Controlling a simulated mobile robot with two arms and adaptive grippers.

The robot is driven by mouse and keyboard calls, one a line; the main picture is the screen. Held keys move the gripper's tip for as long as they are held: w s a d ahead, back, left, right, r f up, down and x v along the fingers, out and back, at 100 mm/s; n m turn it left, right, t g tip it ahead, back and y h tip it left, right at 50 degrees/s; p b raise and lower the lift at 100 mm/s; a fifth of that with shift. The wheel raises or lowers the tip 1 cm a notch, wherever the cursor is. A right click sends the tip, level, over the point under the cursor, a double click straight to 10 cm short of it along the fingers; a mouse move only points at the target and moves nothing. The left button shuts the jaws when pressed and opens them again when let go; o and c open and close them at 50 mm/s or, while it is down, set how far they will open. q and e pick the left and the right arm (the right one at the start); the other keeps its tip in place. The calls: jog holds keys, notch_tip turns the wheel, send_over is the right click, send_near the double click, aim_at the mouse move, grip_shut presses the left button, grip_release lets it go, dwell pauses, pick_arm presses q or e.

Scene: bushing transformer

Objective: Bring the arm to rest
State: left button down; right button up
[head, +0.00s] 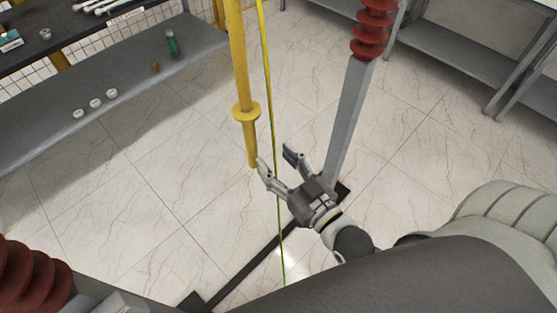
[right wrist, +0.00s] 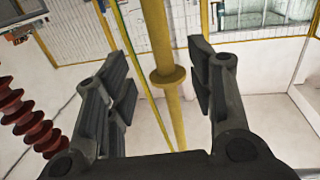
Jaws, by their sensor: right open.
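My right gripper (head: 275,164) is open in the head view, with its fingers pointing up and left. The lower end of a yellow pole (head: 241,70) with a round collar is just left of the fingertips. In the right wrist view the yellow pole (right wrist: 161,45) shows between the two open fingers (right wrist: 160,85), beyond them. I cannot tell whether it touches the gripper. A thin green-yellow cable (head: 267,75) hangs down past the fingers. My left gripper is not in view.
A grey post with red ribbed insulators (head: 371,30) stands right beside the right gripper. Another red insulator (head: 30,275) is at the lower left. A grey shelf (head: 130,85) with small items is at the left, and grey benches (head: 450,55) are at the upper right. Tiled floor between is clear.

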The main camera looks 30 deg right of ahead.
jog(key=shift+s, duration=0.2)
jog(key=s+d+f+g+h, duration=0.1)
jog(key=s+f+g, duration=0.2)
jog(key=f, duration=0.9)
jog(key=s+f+g, duration=0.2)
jog(key=f+g, duration=0.1)
jog(key=f, duration=1)
jog(key=s+d+f+g+h, duration=0.1)
jog(key=s+f+g, duration=0.2)
jog(key=f, duration=0.9)
jog(key=s+d+f+g, duration=0.2)
jog(key=s+f+g, duration=0.1)
jog(key=s+f, duration=0.6)
jog(key=s+d+f+g+h, duration=0.1)
jog(key=s+f+g, duration=0.3)
jog(key=s+f, duration=0.5)
jog(key=s+d, duration=0.1)
jog(key=s, duration=0.4)
jog(key=shift+s+d+f+g, duration=0.2)
jog(key=shift+s+f+g, duration=0.1)
jog(key=shift+f, duration=0.1)
jog(key=shift+w, duration=0.1)
